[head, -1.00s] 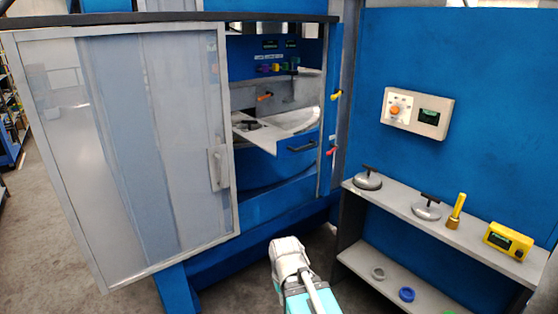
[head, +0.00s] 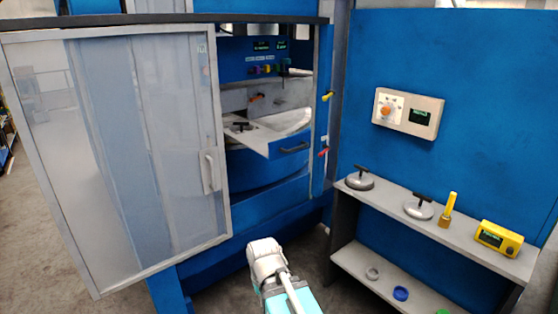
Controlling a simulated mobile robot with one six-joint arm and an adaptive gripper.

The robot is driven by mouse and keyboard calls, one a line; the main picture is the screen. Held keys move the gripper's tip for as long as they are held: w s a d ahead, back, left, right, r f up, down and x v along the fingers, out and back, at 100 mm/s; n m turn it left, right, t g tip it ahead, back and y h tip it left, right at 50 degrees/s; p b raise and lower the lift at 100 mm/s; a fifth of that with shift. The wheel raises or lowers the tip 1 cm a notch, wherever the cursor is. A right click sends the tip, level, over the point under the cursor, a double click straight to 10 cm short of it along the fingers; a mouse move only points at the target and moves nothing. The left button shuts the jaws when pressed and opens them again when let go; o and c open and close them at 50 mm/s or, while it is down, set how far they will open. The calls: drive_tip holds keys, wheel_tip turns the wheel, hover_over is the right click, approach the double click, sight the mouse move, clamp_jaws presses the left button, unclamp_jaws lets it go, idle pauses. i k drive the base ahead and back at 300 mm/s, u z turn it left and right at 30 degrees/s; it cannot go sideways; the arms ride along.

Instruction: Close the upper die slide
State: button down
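The slide's left end is partly hidden behind the door frame. Part of my arm, white and teal, shows at the bottom middle, well short of the slide. My gripper's fingers do not show.
A framed translucent door (head: 105,160) covers the machine's left side. A yellow lever (head: 327,96) and a red lever (head: 323,152) are right of the opening. A shelf (head: 388,199) at right holds dies and a yellow device (head: 499,239). Floor between is free.

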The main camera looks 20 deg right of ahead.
sight(273, 145)
drive_tip(key=u, duration=0.05)
drive_tip(key=i, duration=0.95)
drive_tip(key=z, duration=0.05)
